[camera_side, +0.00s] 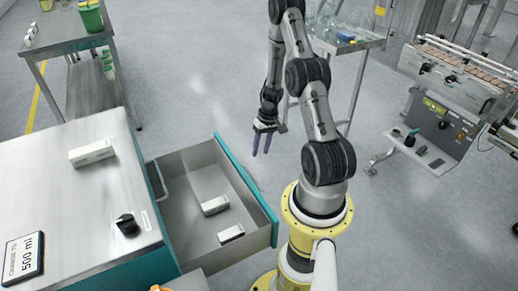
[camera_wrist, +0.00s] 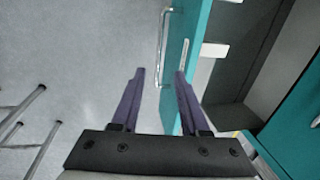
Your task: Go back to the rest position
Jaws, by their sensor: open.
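My gripper (camera_side: 262,142) hangs pointing down beside the open drawer in the side view, over the grey floor. Its two purple fingers are apart with nothing between them. The wrist view shows the same open fingers (camera_wrist: 158,75), with the drawer's teal front (camera_wrist: 182,60) and its handle (camera_wrist: 163,50) beyond and below them. In the side view the drawer (camera_side: 185,230) is pulled out, and two pale blocks lie in it, one further back (camera_side: 215,205) and one nearer the front (camera_side: 231,233).
The steel cabinet top (camera_side: 70,190) holds a white block (camera_side: 92,153), a black knob-like piece (camera_side: 127,224) and a sign reading 500 ml (camera_side: 22,258). A shelf cart (camera_side: 70,45) stands behind. A glassware cart (camera_side: 345,42) and a filling machine (camera_side: 455,90) stand right. Floor between is clear.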

